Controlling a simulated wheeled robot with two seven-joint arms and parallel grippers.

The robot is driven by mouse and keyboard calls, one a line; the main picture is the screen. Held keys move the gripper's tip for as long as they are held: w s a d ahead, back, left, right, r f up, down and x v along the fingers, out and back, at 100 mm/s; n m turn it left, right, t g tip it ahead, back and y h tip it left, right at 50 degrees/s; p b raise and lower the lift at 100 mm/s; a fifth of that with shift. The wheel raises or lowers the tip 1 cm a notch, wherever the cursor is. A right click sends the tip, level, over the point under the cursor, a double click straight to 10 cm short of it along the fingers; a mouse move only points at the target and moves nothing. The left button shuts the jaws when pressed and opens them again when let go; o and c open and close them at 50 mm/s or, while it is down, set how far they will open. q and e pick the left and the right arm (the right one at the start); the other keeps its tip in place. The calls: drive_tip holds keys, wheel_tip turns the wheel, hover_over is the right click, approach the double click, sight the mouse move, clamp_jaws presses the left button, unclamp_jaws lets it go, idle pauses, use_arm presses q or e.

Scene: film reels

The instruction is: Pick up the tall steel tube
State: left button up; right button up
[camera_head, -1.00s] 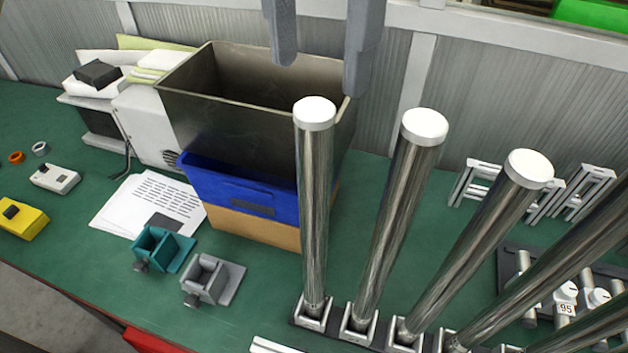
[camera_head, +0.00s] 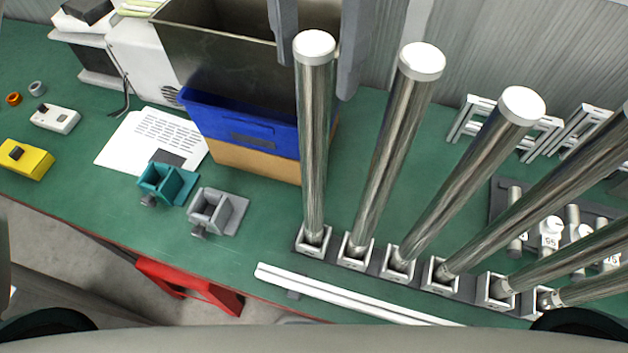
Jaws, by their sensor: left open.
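Several tall steel tubes with white caps stand in a row of square sockets. The leftmost tall steel tube (camera_head: 314,150) is upright in its socket. A second tube (camera_head: 392,150) and a third tube (camera_head: 470,175) stand to its right and look slanted. My left gripper (camera_head: 316,80) comes in from the top edge with two grey fingers spread apart. In the picture one finger is on each side of the leftmost tube's upper end. I see no clear contact, and I cannot tell the exact depth. My right gripper is not in view.
A metal bin (camera_head: 215,50) and a blue tray (camera_head: 240,122) stand behind left. A teal holder (camera_head: 165,182) and a grey holder (camera_head: 218,212) sit left of the tubes. White rails (camera_head: 340,295) lie in front.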

sight(314, 88)
use_arm(q)
drive_tip(key=f+p, duration=0.2)
drive_tip(key=f, duration=0.1)
drive_tip(key=shift+s+a+f, duration=0.1)
drive_tip(key=shift+a+f, duration=0.1)
drive_tip(key=shift+f, duration=0.7)
drive_tip(key=shift+r, duration=0.1)
clamp_jaws()
